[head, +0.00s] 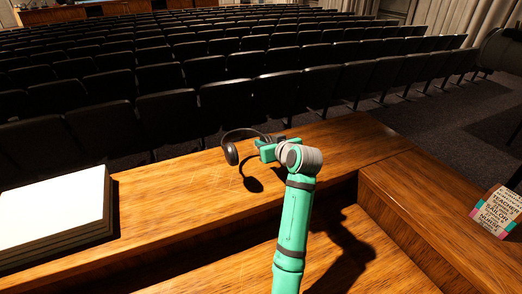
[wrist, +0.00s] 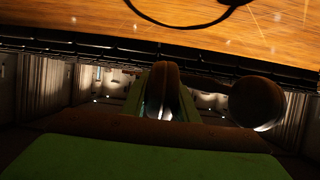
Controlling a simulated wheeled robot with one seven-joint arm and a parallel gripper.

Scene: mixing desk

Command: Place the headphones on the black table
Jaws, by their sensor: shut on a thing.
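The black headphones (head: 231,153) are held above the wooden desk top, and their shadow falls on the wood below. One ear cup and the curved band show to the left of my gripper (head: 267,147) in the head view; the far side is hidden by the gripper. My gripper is shut on the headphones. In the wrist view, a dark round ear cup (wrist: 257,103) shows close up to the right, above the green gripper body. I cannot make out a black table in either view.
The wooden desk (head: 160,195) has a raised section on the right. A stack of white boards or paper (head: 55,215) lies at the left. A small printed box (head: 497,211) stands at the far right. Rows of black seats (head: 230,100) lie behind the desk. The middle desk top is clear.

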